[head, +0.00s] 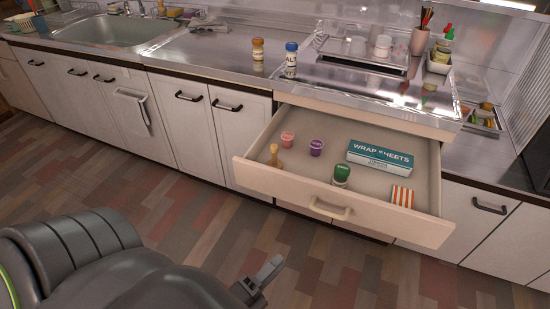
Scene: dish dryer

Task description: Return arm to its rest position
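My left arm comes in at the lower left, over the wooden floor. Its gripper (262,277) shows near the bottom edge, left of the middle, in front of the cabinets and apart from the open drawer (300,190). I see nothing held in it, but the angle does not show whether its fingers are open or shut. My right gripper is not in view.
The drawer juts out at the right, holding a wrap sheets box (380,156), a green-capped jar (341,175), two small cups and other items. Two bottles (291,58) stand on the counter (205,50). The floor (330,265) before the cabinets is clear.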

